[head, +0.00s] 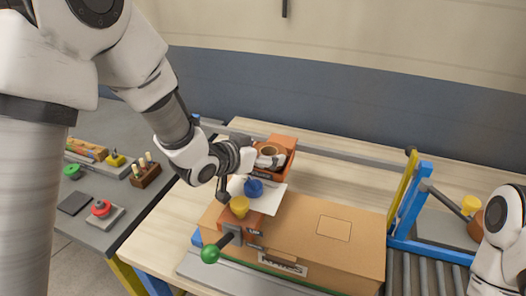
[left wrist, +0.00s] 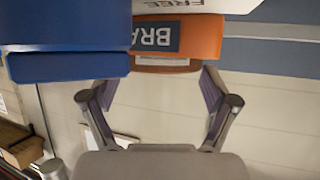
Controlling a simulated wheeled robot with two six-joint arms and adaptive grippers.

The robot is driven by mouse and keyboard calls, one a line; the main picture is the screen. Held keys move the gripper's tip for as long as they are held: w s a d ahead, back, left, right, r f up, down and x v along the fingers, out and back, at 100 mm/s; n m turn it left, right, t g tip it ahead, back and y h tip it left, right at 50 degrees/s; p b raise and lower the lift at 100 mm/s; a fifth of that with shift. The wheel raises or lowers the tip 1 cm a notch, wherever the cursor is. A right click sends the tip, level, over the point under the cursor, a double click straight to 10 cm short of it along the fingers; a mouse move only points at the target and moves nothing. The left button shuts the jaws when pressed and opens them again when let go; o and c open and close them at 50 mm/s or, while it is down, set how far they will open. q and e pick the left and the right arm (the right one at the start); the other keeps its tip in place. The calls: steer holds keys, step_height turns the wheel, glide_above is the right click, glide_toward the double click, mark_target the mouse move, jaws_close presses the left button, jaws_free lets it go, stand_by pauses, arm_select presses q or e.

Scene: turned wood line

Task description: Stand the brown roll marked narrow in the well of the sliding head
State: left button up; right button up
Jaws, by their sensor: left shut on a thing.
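My left gripper (head: 257,158) reaches in from the left over an orange bin (head: 286,143) on the far side of the wooden table. It is shut on a brown roll (head: 269,150), whose round open top shows in the head view. The orange-brown head (head: 263,222) with a yellow knob (head: 239,206), a blue knob (head: 253,187) and a green-ended lever (head: 210,254) stands nearer. Its well is not clearly visible. My right gripper is out of view.
A large brown carton (head: 330,247) lies right of the head. A blue and yellow frame (head: 405,215) and rollers stand at right. A grey side table (head: 90,225) at left holds a red button (head: 101,208) and small parts. The table beyond the carton is mostly clear.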

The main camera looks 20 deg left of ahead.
arm_select(q)
steer(key=shift+s, duration=0.1)
steer(key=shift+a+f, duration=0.1)
steer(key=shift+f, duration=0.05)
steer(key=o, duration=0.9)
steer(key=shift+r, duration=0.2)
steer(key=b+v, duration=0.1)
steer(key=v, duration=1)
steer(key=shift+s+a+r+b, duration=0.1)
steer(key=shift+s+r+b, duration=0.1)
steer(key=shift+s+b, duration=0.15)
